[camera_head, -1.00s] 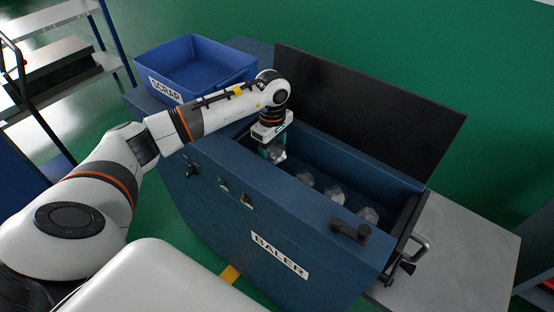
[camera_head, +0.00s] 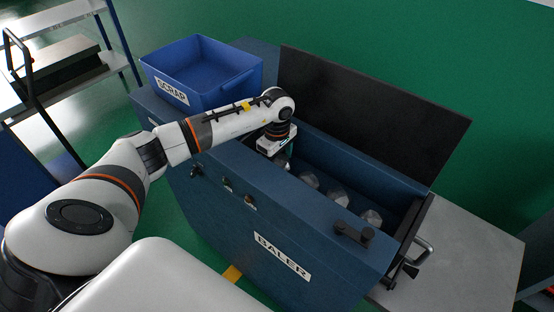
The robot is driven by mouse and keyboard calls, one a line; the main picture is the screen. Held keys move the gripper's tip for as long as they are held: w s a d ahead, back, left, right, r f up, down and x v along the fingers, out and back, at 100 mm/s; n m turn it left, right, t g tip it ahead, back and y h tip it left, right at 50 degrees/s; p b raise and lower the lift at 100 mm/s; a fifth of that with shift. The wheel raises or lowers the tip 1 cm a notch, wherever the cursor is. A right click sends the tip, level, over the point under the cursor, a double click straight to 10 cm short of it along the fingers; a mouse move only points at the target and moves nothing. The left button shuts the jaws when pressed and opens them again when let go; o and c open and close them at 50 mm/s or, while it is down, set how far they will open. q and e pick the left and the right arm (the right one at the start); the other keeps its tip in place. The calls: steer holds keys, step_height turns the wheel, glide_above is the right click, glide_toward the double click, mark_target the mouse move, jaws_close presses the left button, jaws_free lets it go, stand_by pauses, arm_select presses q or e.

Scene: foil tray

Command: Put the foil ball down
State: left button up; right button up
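The blue baler (camera_head: 225,205) stands open in the middle, and its trough holds a row of crumpled silver foil balls, with three (camera_head: 308,181) clearly visible to the right of my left gripper. My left gripper (camera_head: 277,146) points down into the trough's left end, its fingers mostly hidden behind the front wall. A foil ball (camera_head: 285,161) shows partly just below it. I cannot tell whether the fingers still grip this ball or whether it rests on the trough floor. My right gripper is not in view.
The baler's dark lid (camera_head: 370,110) stands raised behind the trough. A blue SCRAP bin (camera_head: 225,97) sits at the left, close behind my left forearm. A black latch handle (camera_head: 353,232) is on the front rim. A grey table (camera_head: 465,250) lies to the right.

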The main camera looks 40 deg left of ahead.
arm_select(q)
steer(key=shift+r, duration=0.25)
step_height(320, 180, up, 12)
steer(key=shift+b, duration=0.45)
